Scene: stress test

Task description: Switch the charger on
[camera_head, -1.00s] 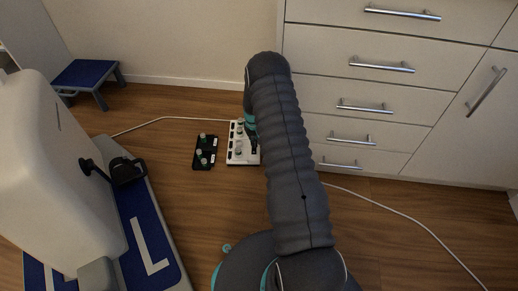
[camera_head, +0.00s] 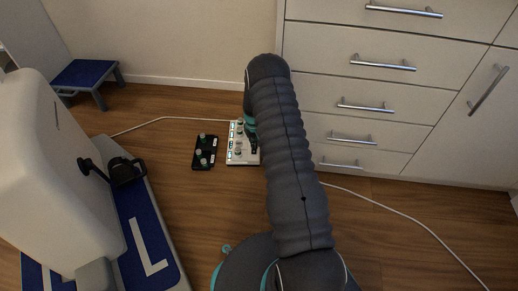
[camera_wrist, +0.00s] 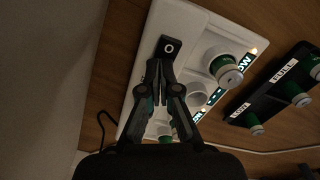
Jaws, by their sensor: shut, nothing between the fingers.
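The charger (camera_head: 243,162) is a white box on the floor in the head view, with teal lit displays. In the wrist view the charger (camera_wrist: 190,22) fills the middle, with lit displays (camera_wrist: 244,63) and a small orange light. Its black switch (camera_wrist: 168,47) bears a white O mark at one end. My gripper (camera_wrist: 161,70) is shut and empty, its fingertips at the switch; whether they touch it I cannot tell. White-and-green cells (camera_wrist: 228,72) stand in the charger. In the head view my arm hides most of the gripper.
A black rack (camera_head: 205,152) with cells lies left of the charger; its LOW and FULL labels show in the wrist view. Drawers (camera_head: 390,85) stand at right, a blue step stool (camera_head: 87,74) at back left. A white cable (camera_head: 165,119) crosses the floor.

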